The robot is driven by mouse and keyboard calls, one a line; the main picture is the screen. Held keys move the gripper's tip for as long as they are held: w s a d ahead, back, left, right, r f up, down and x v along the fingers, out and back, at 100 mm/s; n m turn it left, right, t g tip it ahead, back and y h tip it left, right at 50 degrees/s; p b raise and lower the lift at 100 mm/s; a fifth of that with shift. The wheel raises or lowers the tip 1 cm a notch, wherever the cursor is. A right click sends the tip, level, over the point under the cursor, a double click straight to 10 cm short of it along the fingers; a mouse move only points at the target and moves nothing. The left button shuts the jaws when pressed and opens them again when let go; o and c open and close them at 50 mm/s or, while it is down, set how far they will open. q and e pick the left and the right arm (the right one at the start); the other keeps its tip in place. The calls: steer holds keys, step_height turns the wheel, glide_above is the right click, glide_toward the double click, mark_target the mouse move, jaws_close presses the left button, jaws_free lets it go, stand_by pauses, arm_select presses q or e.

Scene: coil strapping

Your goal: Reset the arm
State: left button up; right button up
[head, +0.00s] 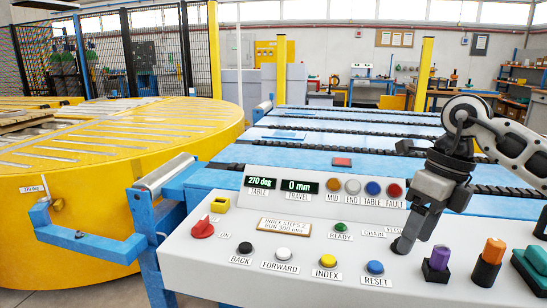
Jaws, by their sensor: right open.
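A white control panel (215,262) fills the front. Its blue RESET button (375,267) is at the front edge, right of the yellow INDEX button (327,260). My right gripper (401,246) reaches in from the right and points down over the panel, just above and right of the RESET button, apart from it in the picture. It is open, with nothing visible in it; its fingers overlap in this view. It partly hides the labels near GUARD. The displays (281,184) read 270 deg and 0 mm. My left gripper is not in view.
A red knob (203,228), a black BACK button (245,247) and a white FORWARD button (282,254) are at left. Purple (439,258) and orange (494,251) handled pieces stand at right. A yellow turntable (95,220) and blue conveyor (300,157) lie beyond.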

steer(key=s+a+f+m+y+p, duration=0.1)
steer(key=s+a+m+y, duration=0.25)
steer(key=a+y, duration=0.7)
steer(key=s+a+m+y, duration=0.3)
steer(key=s+a+y, duration=0.35)
steer(key=a, duration=0.75)
steer(key=w+d+f+m+t+h+p, duration=0.15)
steer(key=d+f+m+t+h, duration=0.3)
steer(key=m+t, duration=0.65)
steer(key=w+d+f+m+t+h, duration=0.4)
steer(key=m+t, duration=0.3)
steer(key=m, duration=0.8)
steer(key=s+d+f+m+g+h, duration=0.3)
steer(key=s+f+m, duration=0.1)
steer(key=s+f, duration=0.3)
steer(key=s+d+f+m+g+h, duration=0.3)
steer(key=s+f+m+g+h, duration=0.1)
steer(key=f, duration=0.7)
steer(key=s+m, duration=0.1)
steer(key=s, duration=0.1)
steer(key=shift+s, duration=0.4)
steer(key=shift+d, duration=0.1)
